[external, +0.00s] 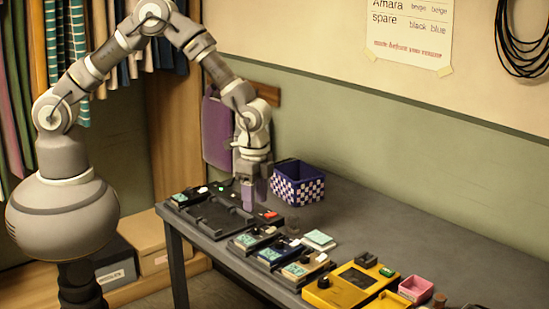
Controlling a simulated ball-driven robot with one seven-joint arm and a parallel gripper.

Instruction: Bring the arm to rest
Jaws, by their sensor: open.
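My gripper (254,194) points straight down over the dark tray (214,216) near the left end of the table. My arm arches up from the round base at left and comes down over the table. The gripper's fingers look purple-grey, and nothing is clearly held in them. The gap between the fingers is small in this view. The part of the tray behind the fingers is hidden.
The grey table (400,237) carries a checkered purple box (298,184), several small devices, a yellow device (352,285) and a pink box (415,289). A purple cloth (217,133) hangs behind my wrist. The table's back right is clear.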

